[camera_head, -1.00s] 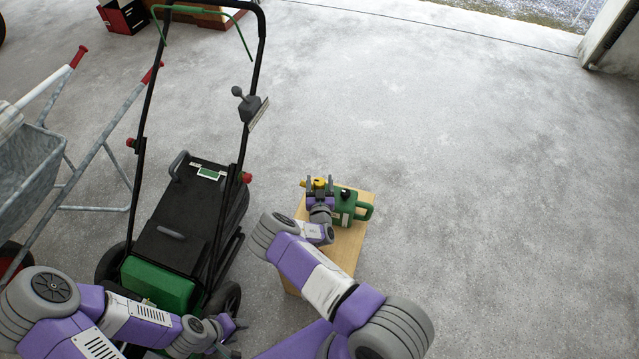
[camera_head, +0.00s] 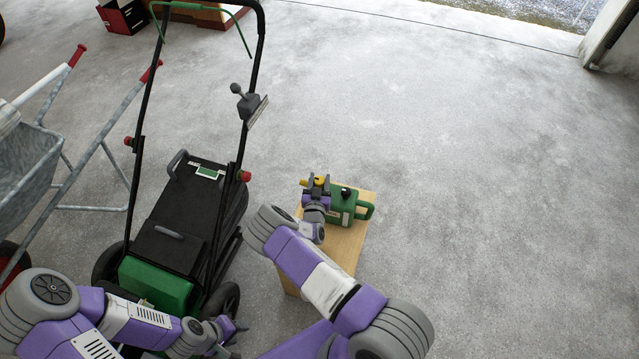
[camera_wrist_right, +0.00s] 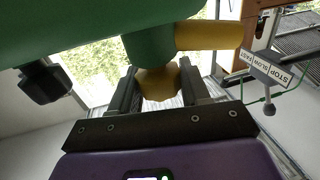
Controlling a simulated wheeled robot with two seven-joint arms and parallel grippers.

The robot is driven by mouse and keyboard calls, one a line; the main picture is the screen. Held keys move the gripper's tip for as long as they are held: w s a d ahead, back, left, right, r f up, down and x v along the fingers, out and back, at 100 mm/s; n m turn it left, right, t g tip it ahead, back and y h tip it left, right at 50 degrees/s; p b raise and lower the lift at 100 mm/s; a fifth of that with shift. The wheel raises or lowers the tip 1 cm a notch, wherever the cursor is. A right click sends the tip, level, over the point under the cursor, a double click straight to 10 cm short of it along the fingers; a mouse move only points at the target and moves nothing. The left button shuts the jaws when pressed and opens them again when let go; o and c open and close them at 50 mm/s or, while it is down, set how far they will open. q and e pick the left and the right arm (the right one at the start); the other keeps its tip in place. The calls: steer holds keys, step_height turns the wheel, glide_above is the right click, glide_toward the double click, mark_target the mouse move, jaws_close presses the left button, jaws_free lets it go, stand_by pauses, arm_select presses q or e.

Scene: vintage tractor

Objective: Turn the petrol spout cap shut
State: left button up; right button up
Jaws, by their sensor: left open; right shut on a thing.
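The green petrol can (camera_head: 341,212) stands on a wooden block with its handle to the right. Its yellow spout (camera_head: 304,182) points left at the top in the head view; in the right wrist view the yellow spout (camera_wrist_right: 210,36) juts right from the green neck. My right gripper (camera_head: 319,183) is at the spout, shut on a yellow knob-like cap (camera_wrist_right: 157,82) below the neck. In the right wrist view its dark fingers stand on either side of the cap. My left gripper (camera_head: 238,328) is open and empty, low beside the mower, partly hard to make out.
The wooden block (camera_head: 347,245) bears the can. A black and green lawnmower (camera_head: 185,235) with a tall handle stands left of it. A metal wheelbarrow (camera_head: 30,165) is at the far left. Concrete floor (camera_head: 480,180) on the right is clear.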

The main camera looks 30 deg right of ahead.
mark_target(315, 184)
steer(key=m+g+h+b, duration=0.1)
steer(key=m+g+h, duration=0.2)
steer(key=g+h, duration=0.1)
steer(key=shift+m, duration=0.4)
steer(key=m+g+h, duration=0.1)
steer(key=m+g, duration=0.1)
steer(key=g, duration=0.1)
steer(key=m+g+h, duration=0.2)
steer(key=g, duration=0.2)
steer(key=shift+m, duration=0.4)
steer(key=shift+g, duration=0.4)
steer(key=o, duration=1)
steer(key=a, duration=0.5)
steer(key=s+a, duration=0.1)
steer(key=a, duration=0.1)
steer(key=shift+a, duration=0.25)
